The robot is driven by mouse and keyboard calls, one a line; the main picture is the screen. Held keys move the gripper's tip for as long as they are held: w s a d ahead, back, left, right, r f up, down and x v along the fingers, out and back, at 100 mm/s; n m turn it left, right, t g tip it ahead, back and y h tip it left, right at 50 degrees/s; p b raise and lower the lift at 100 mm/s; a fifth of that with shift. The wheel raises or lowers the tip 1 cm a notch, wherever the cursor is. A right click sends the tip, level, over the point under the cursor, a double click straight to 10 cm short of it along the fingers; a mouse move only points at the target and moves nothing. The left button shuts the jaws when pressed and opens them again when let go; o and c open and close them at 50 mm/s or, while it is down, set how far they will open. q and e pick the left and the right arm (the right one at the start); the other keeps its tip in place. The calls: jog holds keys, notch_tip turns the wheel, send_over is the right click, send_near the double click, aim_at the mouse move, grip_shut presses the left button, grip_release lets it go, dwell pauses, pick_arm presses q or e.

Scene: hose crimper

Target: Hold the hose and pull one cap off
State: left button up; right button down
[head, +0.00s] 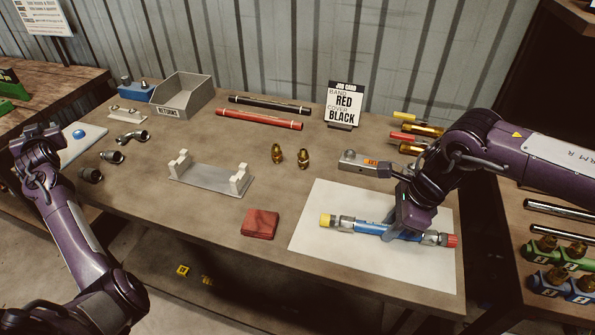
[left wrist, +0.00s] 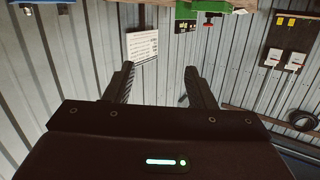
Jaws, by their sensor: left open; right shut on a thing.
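The hose (head: 375,230) is blue with metal end fittings and lies along a white mat (head: 318,253) at the front right of the table. A yellow cap (head: 325,220) is on its left end and a red cap (head: 452,241) on its right end. My right gripper (head: 402,232) points down and is shut on the hose, between its middle and the red-capped end. My left gripper (head: 38,140) is raised at the far left, well away from the hose. In the left wrist view its two fingers (left wrist: 160,85) are apart with nothing between them.
A white cradle (head: 205,180), a red folded cloth (head: 260,223) and two brass fittings (head: 290,155) sit mid-table. A job card (head: 343,103) and a grey returns bin (head: 185,96) stand at the back. Bare table lies left of the cloth.

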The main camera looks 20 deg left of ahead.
pick_arm(q)
jog(key=w+d+r+m+t+h, duration=0.3)
jog(key=w+d+r+m+t, duration=0.15)
jog(key=w+d+r, duration=0.65)
jog(key=w+d+r+m+t+h, duration=0.25)
jog(key=w+d+r+t, duration=0.35)
jog(key=w+d+r, duration=0.45)
jog(key=w+d+r+m+h, duration=0.1)
jog(key=d+r+m+h, duration=0.45)
jog(key=d, duration=0.45)
jog(key=w+d+r+m+h, duration=0.2)
jog(key=d+r+m+h, duration=0.3)
jog(key=d, duration=0.4)
jog(key=w+d+r+m+h, duration=0.1)
jog(key=d+r+m+h, duration=0.25)
jog(key=d+h, duration=0.45)
jog(key=s+d+f+m+g+h, duration=0.25)
jog(key=d+m+g, duration=0.3)
jog(key=d, duration=1.05)
jog(key=s+d+f+m+g, duration=0.4)
jog(key=s+d+f+g, duration=0.15)
jog(key=d+f, duration=0.45)
jog(key=n+g+y, duration=0.3)
jog(key=g+y, duration=0.5)
send_near(318, 223)
jog(key=x, duration=0.4)
jog(key=d+x, duration=0.1)
jog(key=x, duration=0.2)
jog(key=shift+d+r, duration=0.1)
jog(key=shift+r, duration=0.25)
